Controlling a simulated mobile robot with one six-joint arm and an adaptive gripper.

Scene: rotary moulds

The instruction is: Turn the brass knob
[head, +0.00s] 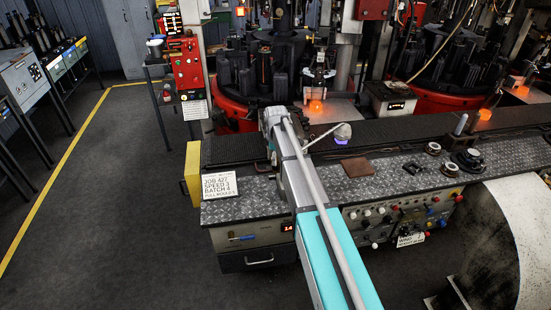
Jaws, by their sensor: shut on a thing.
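My gripper (272,158) points down at the bench top, just left of my grey and turquoise arm. It is small in the head view and partly covered by the arm. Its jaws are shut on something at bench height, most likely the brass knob. The knob itself does not show clearly. A small brownish part (263,167) lies at the left of the fingertips, and I cannot tell whether it belongs to the knob. How far the knob is turned cannot be seen.
A white job card (219,185) stands left of my gripper on the checker-plate bench (385,185). Floor at left is clear.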

